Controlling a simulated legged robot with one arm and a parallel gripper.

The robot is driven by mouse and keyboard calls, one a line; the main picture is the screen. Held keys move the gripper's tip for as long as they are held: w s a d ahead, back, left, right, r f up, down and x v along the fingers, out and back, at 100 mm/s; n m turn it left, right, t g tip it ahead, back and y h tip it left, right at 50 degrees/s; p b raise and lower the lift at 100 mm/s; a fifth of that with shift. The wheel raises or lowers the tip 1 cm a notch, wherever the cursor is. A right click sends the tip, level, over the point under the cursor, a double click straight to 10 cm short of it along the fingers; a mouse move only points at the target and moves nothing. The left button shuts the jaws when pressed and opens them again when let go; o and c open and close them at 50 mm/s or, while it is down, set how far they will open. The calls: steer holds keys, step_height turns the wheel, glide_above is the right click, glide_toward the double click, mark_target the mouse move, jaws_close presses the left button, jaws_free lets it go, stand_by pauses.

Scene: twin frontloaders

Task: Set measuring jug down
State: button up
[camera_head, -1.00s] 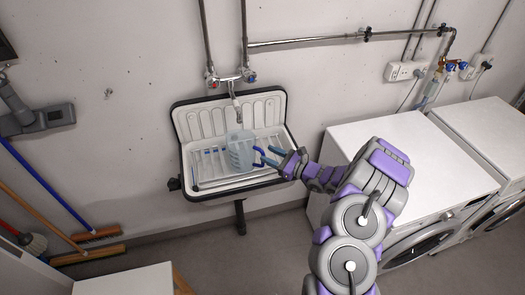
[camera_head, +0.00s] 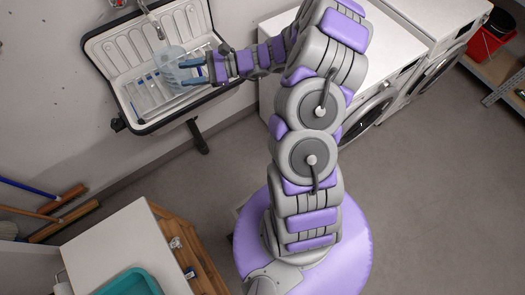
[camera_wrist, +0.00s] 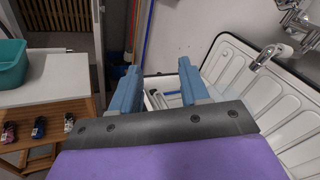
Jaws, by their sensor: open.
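The measuring jug (camera_head: 170,58), translucent pale blue, stands in the white wall sink (camera_head: 113,46) in the head view, upright as far as I can see. My gripper (camera_head: 184,72) is open at the jug's right side, its blue fingers overlapping the jug in this view. I cannot tell whether they touch it, and the handle is hard to make out. In the wrist view my open gripper (camera_wrist: 158,70) points over the sink (camera_wrist: 240,75). I cannot make out the jug clearly there.
A metal tap (camera_head: 149,14) hangs over the sink's back. A white washing machine (camera_head: 290,52) stands right of the sink. A white-topped wooden unit (camera_head: 115,243) holds a teal basin (camera_head: 130,284) at lower left. Brooms (camera_head: 60,215) lean by the wall. Grey floor between is clear.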

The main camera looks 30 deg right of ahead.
steer(key=s+a+r+n+g+h, duration=0.2)
steer(key=s+a+r+n+g, duration=0.3)
steer(key=s, duration=0.4)
steer(key=s+a+r+n+g+h, duration=0.25)
steer(key=s+a+n+g, duration=0.35)
steer(key=s, duration=0.3)
steer(key=s+d+n+t+h, duration=0.1)
steer(key=s+d+n+h, duration=0.2)
steer(key=s, duration=0.7)
steer(key=s+d+r+n+h, duration=0.1)
steer(key=s+d+n+h, duration=0.3)
steer(key=s+d+h, duration=0.3)
steer(key=s+h, duration=0.1)
steer(key=s, duration=0.1)
steer(key=shift+s+d+r+t, duration=0.2)
steer(key=shift+s+d+t, duration=0.15)
steer(key=shift+d+t, duration=0.05)
